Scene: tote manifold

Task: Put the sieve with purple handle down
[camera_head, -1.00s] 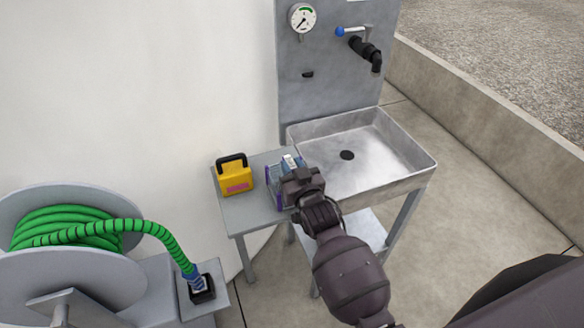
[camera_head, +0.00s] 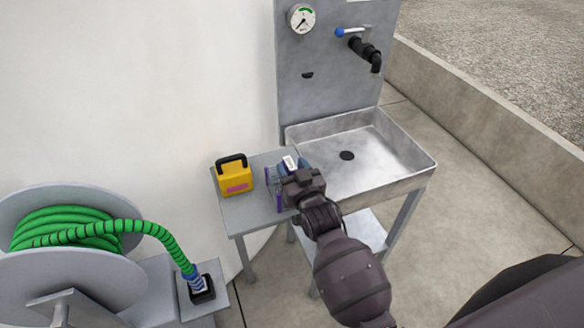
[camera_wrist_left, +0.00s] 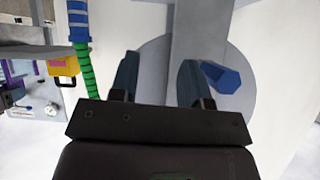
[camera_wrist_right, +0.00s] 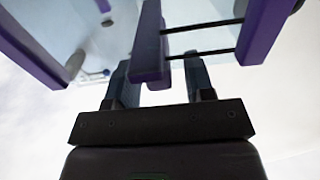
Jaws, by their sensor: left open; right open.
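The sieve with purple handle (camera_head: 280,200) is at the right side of the small grey side table (camera_head: 240,214), next to the sink, partly hidden behind my right gripper (camera_head: 292,183). In the right wrist view, a purple bar (camera_wrist_right: 150,50) stands between the fingers of my right gripper (camera_wrist_right: 160,85), which are apart. I cannot tell whether either finger touches it. My left gripper (camera_wrist_left: 156,80) shows only in its own wrist view, open and empty, facing a grey surface.
A yellow box with black handle (camera_head: 235,177) stands on the table left of the sieve. The metal sink (camera_head: 400,160) is empty, under a tap (camera_head: 365,50) and gauge (camera_head: 302,18). A reel of green hose (camera_head: 70,228) is at left.

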